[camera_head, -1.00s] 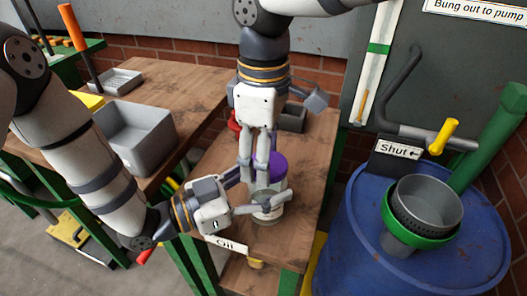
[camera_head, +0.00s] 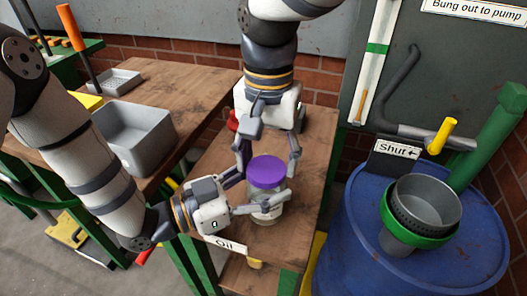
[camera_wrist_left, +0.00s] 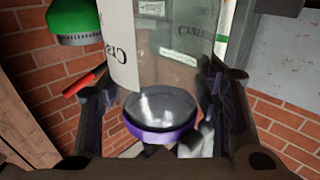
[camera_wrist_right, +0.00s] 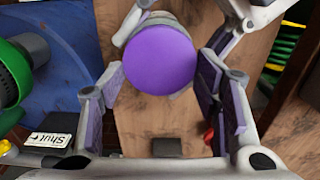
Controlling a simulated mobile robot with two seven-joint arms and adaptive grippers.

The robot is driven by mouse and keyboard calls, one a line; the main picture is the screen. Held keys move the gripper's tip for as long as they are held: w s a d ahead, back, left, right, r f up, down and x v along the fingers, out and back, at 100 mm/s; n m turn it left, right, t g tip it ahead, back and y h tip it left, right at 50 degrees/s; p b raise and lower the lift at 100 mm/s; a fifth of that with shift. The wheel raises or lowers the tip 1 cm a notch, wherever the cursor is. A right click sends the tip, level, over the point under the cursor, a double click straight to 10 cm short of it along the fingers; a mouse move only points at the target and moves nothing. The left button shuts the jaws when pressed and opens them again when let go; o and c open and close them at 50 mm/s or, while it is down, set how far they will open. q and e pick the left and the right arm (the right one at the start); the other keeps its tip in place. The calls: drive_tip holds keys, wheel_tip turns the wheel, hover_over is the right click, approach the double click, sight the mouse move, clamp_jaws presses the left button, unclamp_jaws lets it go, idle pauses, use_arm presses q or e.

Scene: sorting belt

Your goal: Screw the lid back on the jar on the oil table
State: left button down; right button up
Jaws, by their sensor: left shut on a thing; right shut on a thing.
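The clear jar (camera_head: 268,205) with a white label stands on the wooden oil table (camera_head: 222,165), which has an "Oil" sign (camera_head: 226,244). The purple lid (camera_head: 267,171) sits on the jar's mouth; I cannot tell how tightly. It also shows in the right wrist view (camera_wrist_right: 160,60) and, at the rim, in the left wrist view (camera_wrist_left: 160,132). My left gripper (camera_head: 262,207) is shut on the jar's body from the left. My right gripper (camera_head: 268,168) points down from above, its fingers on either side of the lid, shut on it.
A blue drum (camera_head: 350,245) with a green-rimmed grey strainer (camera_head: 384,225) stands to the right, by a "Shut" sign (camera_head: 395,149). A grey bin (camera_head: 140,135) is on the table at left. A red object (camera_head: 233,121) lies behind the jar.

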drive_tip(key=m, duration=0.6)
drive_tip(key=shift+d, duration=0.15)
drive_tip(key=shift+s, duration=0.1)
drive_tip(key=o, duration=0.6)
drive_tip(key=shift+f, duration=0.1)
drive_tip(key=shift+r, duration=2.45)
